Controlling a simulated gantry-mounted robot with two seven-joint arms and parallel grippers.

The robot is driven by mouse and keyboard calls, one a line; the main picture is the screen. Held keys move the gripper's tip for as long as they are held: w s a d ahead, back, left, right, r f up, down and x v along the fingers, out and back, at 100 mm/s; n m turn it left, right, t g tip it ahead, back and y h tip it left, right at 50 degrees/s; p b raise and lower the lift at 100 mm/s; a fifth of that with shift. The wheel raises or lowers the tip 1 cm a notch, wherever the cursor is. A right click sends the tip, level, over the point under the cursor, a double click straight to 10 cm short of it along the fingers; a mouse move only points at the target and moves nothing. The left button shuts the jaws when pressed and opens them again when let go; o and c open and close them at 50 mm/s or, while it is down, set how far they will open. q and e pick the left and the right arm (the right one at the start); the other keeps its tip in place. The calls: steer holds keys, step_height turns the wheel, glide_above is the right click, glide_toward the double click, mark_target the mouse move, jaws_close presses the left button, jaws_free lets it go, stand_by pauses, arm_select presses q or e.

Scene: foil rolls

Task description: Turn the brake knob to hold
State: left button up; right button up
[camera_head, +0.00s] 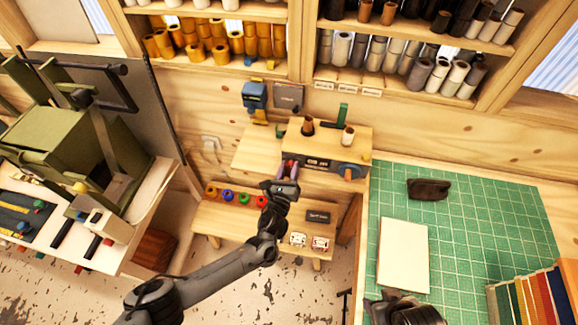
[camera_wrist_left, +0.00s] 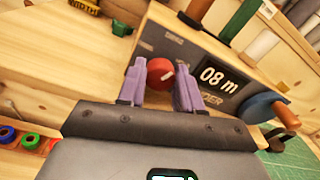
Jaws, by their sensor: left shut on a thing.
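The red round knob (camera_wrist_left: 160,73) sits on the dark front panel of a wooden winder box (camera_head: 325,140). A pale line shows on the knob's face, but I cannot read any marking beside it. My left gripper (camera_wrist_left: 160,86) has its two purple fingers on either side of the knob and is shut on it. In the head view, the left gripper (camera_head: 288,170) is at the left part of the panel and mostly hides the knob. A dark part of my right arm (camera_head: 400,308) shows at the bottom edge; its fingers cannot be made out.
A display (camera_wrist_left: 217,78) reads "08 m". A blue wheel (camera_wrist_left: 262,106) with a wooden handle is right of it. Brown and white spools stand on the box. Coloured rings (camera_head: 243,198) lie on the lower bench (camera_head: 225,222). A green mat (camera_head: 470,215) lies at right.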

arm_select(q)
steer(key=m+p, duration=0.2)
steer(key=m, duration=0.2)
steer(key=shift+r, duration=0.2)
steer(key=shift+f+m+p, duration=0.1)
steer(key=shift+m+p, duration=0.55)
steer(key=shift+m, duration=0.95)
steer(key=o, duration=0.8)
steer(key=shift+c, duration=0.2)
steer(key=shift+s, duration=0.15)
